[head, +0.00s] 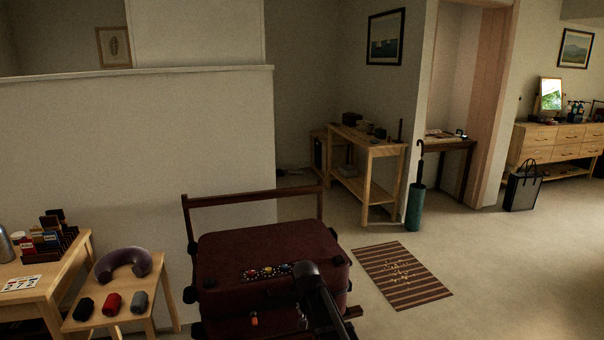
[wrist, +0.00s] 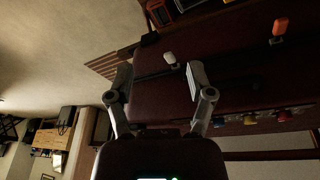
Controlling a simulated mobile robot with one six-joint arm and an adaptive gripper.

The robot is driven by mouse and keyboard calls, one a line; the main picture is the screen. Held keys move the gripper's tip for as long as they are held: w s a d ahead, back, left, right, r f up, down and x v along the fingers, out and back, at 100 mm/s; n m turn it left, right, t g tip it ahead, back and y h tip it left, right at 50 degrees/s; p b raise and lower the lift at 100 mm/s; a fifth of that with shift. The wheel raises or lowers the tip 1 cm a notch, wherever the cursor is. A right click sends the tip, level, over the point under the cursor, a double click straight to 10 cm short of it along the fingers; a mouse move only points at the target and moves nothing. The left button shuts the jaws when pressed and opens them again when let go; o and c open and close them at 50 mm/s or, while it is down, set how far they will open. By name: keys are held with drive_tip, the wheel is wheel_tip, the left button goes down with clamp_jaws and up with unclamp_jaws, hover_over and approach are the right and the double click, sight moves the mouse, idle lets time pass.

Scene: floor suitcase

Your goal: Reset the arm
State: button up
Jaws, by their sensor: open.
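My gripper (wrist: 160,78) is open in the wrist view, its two fingers spread apart with nothing held between them. Beyond the fingers is the dark red suitcase (wrist: 235,75), turned sideways in that view. In the head view the closed suitcase (head: 255,245) lies flat on a wooden rack, with a row of coloured badges (head: 265,272) on it. My black arm reaches across its front right part, and the fingers cannot be made out there. An orange tag (head: 254,321) hangs at the suitcase's front; it also shows in the wrist view (wrist: 280,27).
A small wooden table (head: 78,320) at left holds a purple neck pillow (head: 123,264) and three rolled items. A striped mat (head: 401,275) lies right of the suitcase. An umbrella stand (head: 415,208) and a console table (head: 368,150) stand behind.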

drive_tip(key=s+d+n+g+y, duration=0.1)
drive_tip(key=s+d+n+g, duration=0.15)
drive_tip(key=s+d, duration=1.35)
wheel_tip(320, 180, up, 13)
drive_tip(key=s+a+p, duration=0.1)
drive_tip(key=s+p, duration=0.1)
drive_tip(key=p, duration=1.1)
drive_tip(key=shift+s+a+m+p, duration=0.35)
drive_tip(key=shift+s+m+p, duration=0.05)
drive_tip(key=shift+m, duration=0.05)
drive_tip(key=shift+g, duration=0.25)
drive_tip(key=shift+c, duration=0.2)
drive_tip(key=shift+c, duration=0.6)
drive_tip(key=shift+w, duration=0.1)
